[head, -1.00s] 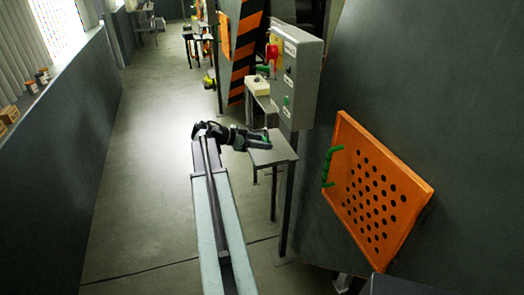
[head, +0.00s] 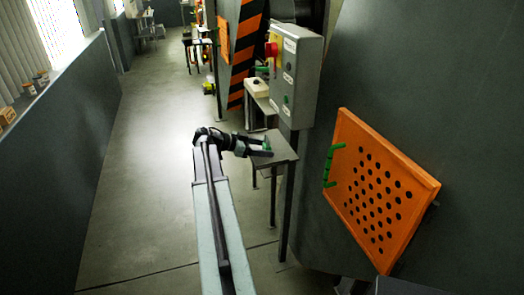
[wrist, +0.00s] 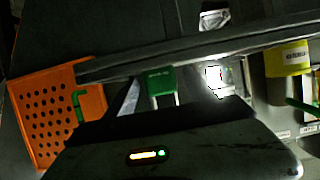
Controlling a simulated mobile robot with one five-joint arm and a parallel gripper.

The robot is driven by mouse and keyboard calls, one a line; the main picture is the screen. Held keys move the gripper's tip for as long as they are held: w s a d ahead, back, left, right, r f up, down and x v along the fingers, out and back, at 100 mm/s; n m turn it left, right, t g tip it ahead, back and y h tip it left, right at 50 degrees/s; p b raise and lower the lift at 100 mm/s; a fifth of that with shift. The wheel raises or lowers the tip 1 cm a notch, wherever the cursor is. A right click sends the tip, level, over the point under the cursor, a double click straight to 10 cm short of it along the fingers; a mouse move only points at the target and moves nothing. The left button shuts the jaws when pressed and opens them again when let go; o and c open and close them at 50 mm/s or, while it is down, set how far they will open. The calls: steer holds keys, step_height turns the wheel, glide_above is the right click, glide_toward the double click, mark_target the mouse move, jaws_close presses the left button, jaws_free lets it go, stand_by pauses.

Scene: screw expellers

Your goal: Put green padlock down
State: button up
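The small green padlock (head: 267,146) is at the small grey table (head: 279,157), close to its top. In the wrist view the padlock (wrist: 161,79) shows a green body with a pale shackle toward my gripper. My gripper (head: 266,148) reaches over the table from the left. Its two fingers are spread, one on each side of the padlock, with visible gaps beside it. Whether the padlock's underside rests fully on the table is hard to tell.
An orange perforated panel (head: 380,190) with a green handle is at the right. A dark low wall (head: 62,165) runs along the left. The floor aisle (head: 150,150) between is clear.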

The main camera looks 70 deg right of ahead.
steer(key=shift+w+r+p, duration=0.1)
steer(key=shift+r+p, duration=0.25)
steer(key=p+v, duration=0.4)
steer(key=v, duration=0.7)
steer(key=shift+w+a, duration=0.25)
steer(key=shift+a, duration=0.1)
